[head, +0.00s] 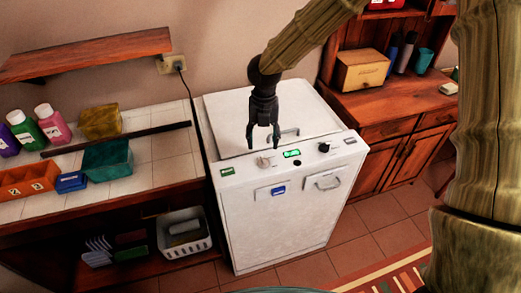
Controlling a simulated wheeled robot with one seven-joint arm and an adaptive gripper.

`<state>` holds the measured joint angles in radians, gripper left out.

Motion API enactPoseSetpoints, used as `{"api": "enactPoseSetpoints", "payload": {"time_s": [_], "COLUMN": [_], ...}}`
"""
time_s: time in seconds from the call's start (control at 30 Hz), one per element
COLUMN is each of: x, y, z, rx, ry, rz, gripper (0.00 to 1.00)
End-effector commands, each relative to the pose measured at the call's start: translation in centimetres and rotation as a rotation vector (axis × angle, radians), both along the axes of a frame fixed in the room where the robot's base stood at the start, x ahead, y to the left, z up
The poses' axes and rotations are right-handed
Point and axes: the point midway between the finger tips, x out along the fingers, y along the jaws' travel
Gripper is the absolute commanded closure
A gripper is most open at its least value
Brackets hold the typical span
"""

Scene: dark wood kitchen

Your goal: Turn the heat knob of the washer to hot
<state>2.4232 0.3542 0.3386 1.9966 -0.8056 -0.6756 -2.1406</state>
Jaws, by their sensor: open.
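The white washer (285,215) stands in the middle of the head view, with its control panel along the upper front edge. A light knob (263,162) sits left of the green display (292,153). A dark knob (324,147) sits right of the display. I cannot tell which knob is the heat knob, and their markings are too small to read. My gripper (263,147) points down above the panel, close to the light knob in the picture. Its fingers are apart and hold nothing. I cannot tell whether it touches the panel.
A tiled counter (150,180) with several bottles and boxes stands to the left. A wooden shelf (85,55) hangs above it. A wooden cabinet (400,125) stands to the right. A white basket (184,235) sits low beside the washer.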

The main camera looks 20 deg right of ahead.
Motion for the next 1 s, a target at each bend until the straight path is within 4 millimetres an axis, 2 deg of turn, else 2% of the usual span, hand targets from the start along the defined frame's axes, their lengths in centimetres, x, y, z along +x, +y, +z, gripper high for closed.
{"api": "enactPoseSetpoints", "payload": {"time_s": [0.1, 0.23, 0.8, 1.0], "x": [0.5, 0.5, 0.4, 0.5], "y": [-0.5, -0.7, -0.6, -0.5], "z": [0.9, 0.2, -7.4, -9.1], "rx": [-0.014, -0.017, -0.016, -0.017], "ry": [-0.009, -0.008, -0.008, -0.010], "rz": [0.044, 0.050, 0.048, 0.048], "gripper": [0.46, 0.46, 0.46, 0.46]}}
